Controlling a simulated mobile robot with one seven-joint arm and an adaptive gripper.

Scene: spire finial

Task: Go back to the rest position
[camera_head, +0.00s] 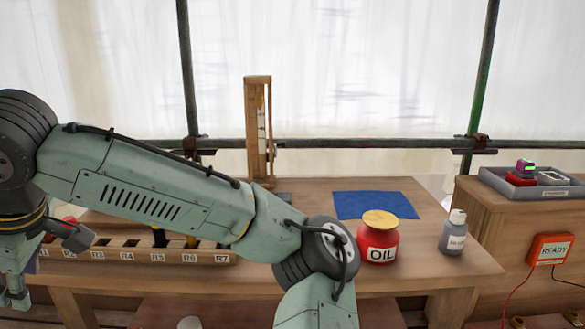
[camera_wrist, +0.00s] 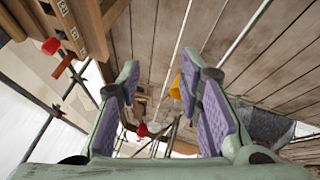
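My gripper (camera_wrist: 160,85) shows in the wrist view with its two purple-padded fingers well apart and nothing held between them. In the head view part of my gripper (camera_head: 14,292) shows at the left edge, low beside the left end of the labelled rack (camera_head: 140,256). My arm stretches across the head view in front of the bench and hides part of the rack and the bench top.
A red OIL jar (camera_head: 378,245), a grey bottle (camera_head: 453,235) and a blue cloth (camera_head: 375,205) are on the bench. A wooden stand (camera_head: 257,130) rises at the back. A grey tray (camera_head: 525,184) and a READY box (camera_head: 551,251) are at right.

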